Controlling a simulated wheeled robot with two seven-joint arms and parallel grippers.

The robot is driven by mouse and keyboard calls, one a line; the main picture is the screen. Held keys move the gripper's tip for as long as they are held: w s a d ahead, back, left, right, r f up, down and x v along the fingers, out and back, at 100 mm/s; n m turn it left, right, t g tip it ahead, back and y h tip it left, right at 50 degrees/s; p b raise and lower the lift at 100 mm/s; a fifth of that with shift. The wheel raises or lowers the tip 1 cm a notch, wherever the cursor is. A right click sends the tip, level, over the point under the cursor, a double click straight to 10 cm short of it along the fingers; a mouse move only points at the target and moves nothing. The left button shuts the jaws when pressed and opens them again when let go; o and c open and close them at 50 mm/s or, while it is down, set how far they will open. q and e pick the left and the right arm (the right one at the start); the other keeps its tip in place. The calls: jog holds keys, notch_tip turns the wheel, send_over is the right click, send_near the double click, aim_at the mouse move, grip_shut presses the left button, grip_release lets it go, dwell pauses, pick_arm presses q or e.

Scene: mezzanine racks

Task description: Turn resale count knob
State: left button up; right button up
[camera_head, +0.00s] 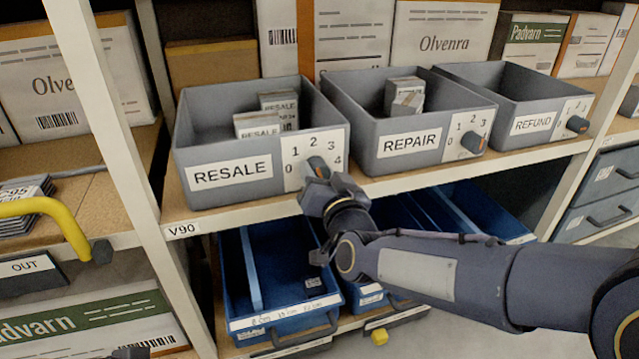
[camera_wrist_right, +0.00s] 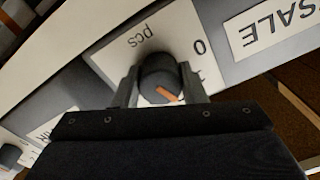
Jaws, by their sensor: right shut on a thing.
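The grey RESALE bin (camera_head: 190,150) stands on the shelf with small labelled packs inside. The number at the pointer is hidden by the gripper. A dark tip at the bottom left edge (camera_head: 132,352) may be my left gripper; too little shows.
The REPAIR bin (camera_head: 362,137) and REFUND bin (camera_head: 505,107), each with its own knob, stand to the right. A shelf upright (camera_head: 122,150) and yellow handle (camera_head: 50,207) are left.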

jog(key=shift+m+b, duration=1.15)
jog(key=shift+m, duration=0.65)
jog(key=o, duration=1)
jog(key=shift+s, duration=0.1)
jog(key=p+v, duration=0.1)
jog(key=v, duration=0.6)
jog(key=shift+s+p, duration=0.3)
jog(key=shift+p, duration=0.1)
jog(key=shift+d, duration=0.1)
